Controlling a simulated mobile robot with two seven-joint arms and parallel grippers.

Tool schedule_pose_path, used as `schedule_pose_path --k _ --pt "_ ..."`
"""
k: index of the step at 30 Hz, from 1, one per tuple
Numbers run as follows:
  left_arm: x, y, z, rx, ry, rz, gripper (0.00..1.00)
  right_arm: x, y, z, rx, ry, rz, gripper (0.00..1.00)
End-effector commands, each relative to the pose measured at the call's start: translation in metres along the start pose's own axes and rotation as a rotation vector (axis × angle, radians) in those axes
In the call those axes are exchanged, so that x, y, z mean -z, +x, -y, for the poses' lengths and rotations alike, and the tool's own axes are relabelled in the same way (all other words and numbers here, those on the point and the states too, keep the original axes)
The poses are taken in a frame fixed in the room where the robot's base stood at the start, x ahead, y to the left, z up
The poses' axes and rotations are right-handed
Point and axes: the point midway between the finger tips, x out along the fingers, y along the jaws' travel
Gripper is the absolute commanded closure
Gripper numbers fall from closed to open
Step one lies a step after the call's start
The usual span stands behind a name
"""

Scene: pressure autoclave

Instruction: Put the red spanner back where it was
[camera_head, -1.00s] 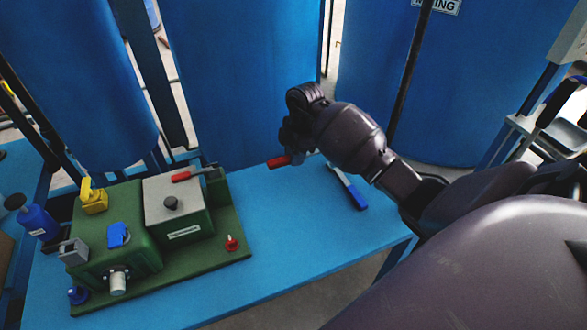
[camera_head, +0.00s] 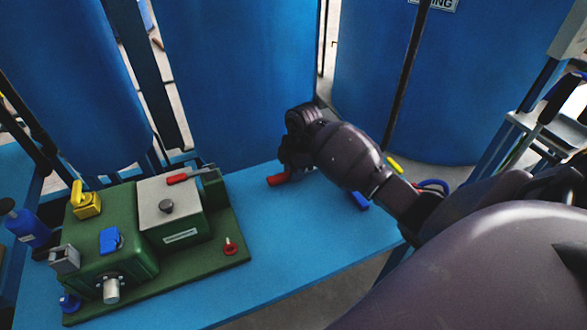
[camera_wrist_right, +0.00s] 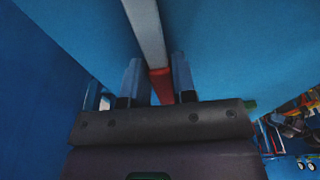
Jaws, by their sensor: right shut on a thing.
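The red spanner's red handle (camera_head: 279,178) pokes out to the left below my right gripper (camera_head: 291,168), low over the back of the blue table. In the right wrist view, the red handle (camera_wrist_right: 162,84) lies between the two fingers (camera_wrist_right: 157,76), which are shut on it, and the grey shaft (camera_wrist_right: 146,30) runs away from me. I cannot tell whether the spanner touches the table. My left gripper is not in view.
A blue-handled tool (camera_head: 360,201) lies on the table, mostly hidden behind my right arm. A green machine (camera_head: 125,225) with a red-handled lever (camera_head: 178,179) and a red key-like part (camera_head: 231,248) stands at left. The table's front right (camera_head: 320,240) is clear. Blue tanks (camera_head: 240,80) stand behind.

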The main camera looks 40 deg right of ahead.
Motion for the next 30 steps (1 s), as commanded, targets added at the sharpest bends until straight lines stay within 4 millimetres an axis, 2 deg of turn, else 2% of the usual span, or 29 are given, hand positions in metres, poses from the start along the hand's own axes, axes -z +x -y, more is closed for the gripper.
schedule_pose_path --k 8,9,13,23,26,30 --pt "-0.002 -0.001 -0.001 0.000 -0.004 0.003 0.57 -0.001 0.004 0.000 -0.001 0.000 -0.001 1.00" --pt "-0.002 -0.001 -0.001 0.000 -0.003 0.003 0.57 -0.001 0.004 0.000 0.000 0.001 0.000 0.69" --pt "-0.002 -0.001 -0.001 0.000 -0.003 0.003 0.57 -0.001 0.004 0.000 0.000 0.001 0.000 0.49" --pt "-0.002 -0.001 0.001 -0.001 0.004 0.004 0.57 0.000 0.001 0.000 -0.001 0.000 -0.001 0.49" --pt "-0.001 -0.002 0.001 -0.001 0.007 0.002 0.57 0.002 -0.007 -0.001 -0.003 0.000 -0.002 0.49" --pt "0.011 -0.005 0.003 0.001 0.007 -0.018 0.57 0.002 -0.035 -0.002 -0.009 -0.001 -0.001 0.49"
